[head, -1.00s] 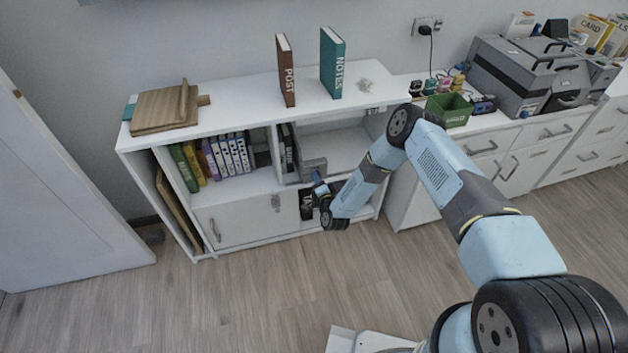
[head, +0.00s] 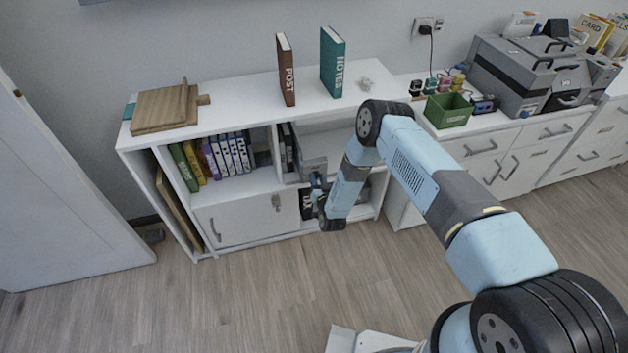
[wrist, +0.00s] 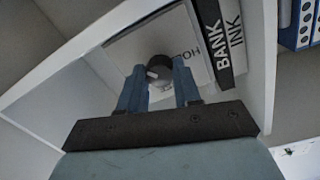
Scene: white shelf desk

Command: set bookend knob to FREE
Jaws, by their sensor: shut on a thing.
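The bookend knob (wrist: 158,70) is a dark round knob with a light pointer mark, in the wrist view. It sits on a pale plate (wrist: 191,68) with partly hidden lettering beside the knob. My gripper (wrist: 158,82) has its two blue fingers on either side of the knob and is shut on it. In the head view my gripper (head: 318,184) is at the front of the grey bookend (head: 312,169) in the middle shelf bay. The knob is hidden there by my gripper and arm, and its setting cannot be read.
Dark and white books marked BANK and INK (wrist: 222,42) stand close beside the plate in the wrist view. The shelf desk top (head: 235,95) carries two upright books and a wooden board. A closed cabinet door (head: 245,221) is below left of my gripper. The floor in front is clear.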

